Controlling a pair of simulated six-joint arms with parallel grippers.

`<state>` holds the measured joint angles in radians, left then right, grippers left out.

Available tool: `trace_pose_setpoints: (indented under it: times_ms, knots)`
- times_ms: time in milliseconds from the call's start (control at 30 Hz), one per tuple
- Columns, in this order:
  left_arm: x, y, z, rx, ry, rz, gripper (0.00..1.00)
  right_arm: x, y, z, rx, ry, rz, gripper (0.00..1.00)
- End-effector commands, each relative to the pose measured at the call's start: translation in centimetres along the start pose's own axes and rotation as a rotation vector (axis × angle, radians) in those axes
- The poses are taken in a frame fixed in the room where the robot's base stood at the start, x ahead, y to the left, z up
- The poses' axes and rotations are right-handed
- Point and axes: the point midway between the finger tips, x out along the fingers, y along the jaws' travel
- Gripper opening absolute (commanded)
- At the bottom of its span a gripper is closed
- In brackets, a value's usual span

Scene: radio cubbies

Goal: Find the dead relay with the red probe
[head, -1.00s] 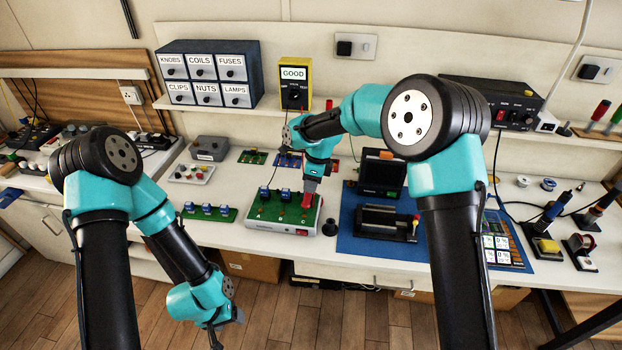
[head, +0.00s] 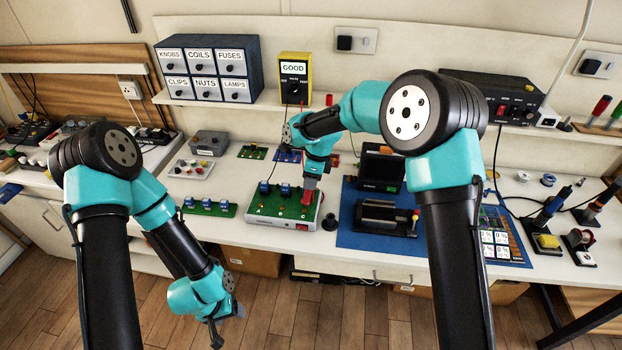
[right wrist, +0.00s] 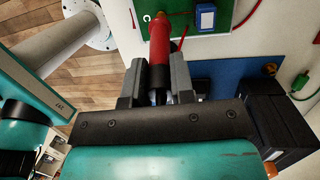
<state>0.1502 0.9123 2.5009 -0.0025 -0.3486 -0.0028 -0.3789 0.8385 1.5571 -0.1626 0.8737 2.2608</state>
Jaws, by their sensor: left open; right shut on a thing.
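The red probe (right wrist: 163,42) is held upright in my right gripper (right wrist: 158,88), which is shut on it. In the head view, the right gripper (head: 310,184) is over the right end of the green test board (head: 262,212). Two blue relays (head: 264,187) (head: 285,189) stand on that board, left of the probe. A blue relay (right wrist: 206,16) is beside the probe in the right wrist view. The probe tip's contact cannot be made out. The yellow meter (head: 295,90) on the shelf reads GOOD. My left gripper (head: 226,322) is open and empty, low in front of the bench.
A blue mat (head: 352,228) with a black fixture (head: 383,217) lies to the right. A grey box (head: 209,143) and labelled drawers (head: 208,70) are behind. A black round thing (head: 330,222) stands near the board's right edge.

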Motion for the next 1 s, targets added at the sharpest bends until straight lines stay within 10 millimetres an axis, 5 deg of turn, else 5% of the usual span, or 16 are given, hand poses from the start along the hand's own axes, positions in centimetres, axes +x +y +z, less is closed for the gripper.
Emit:
trace_pose_setpoints:
  times_ms: [1000]
  knots:
    - [0.00, 0.00, 0.00, 0.000, 0.000, 0.000, 0.64, 0.64, -0.07, -0.11, 0.000, 0.000, 0.000, 0.00]
